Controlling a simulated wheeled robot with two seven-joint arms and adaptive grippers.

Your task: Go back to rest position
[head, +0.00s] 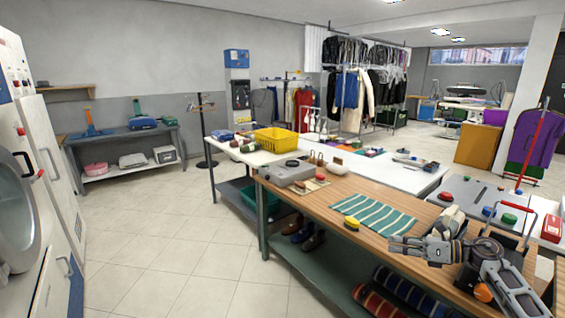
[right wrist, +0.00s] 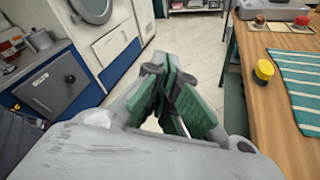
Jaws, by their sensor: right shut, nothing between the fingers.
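My right gripper (head: 405,245) is at the lower right in the head view, by the front edge of the wooden table (head: 330,185). Its arm comes in from the right. In the right wrist view, my right gripper (right wrist: 172,90) has its green-padded fingers together, with nothing between them. It points over the floor beside the table. My left gripper does not show in either view.
On the table are a striped green cloth (head: 374,216), a yellow brush-like object (head: 352,222) and a grey device (head: 288,172). A yellow basket (head: 276,141) stands on the white table behind. White machines (head: 45,170) line the left. The tiled floor (head: 160,250) between is clear.

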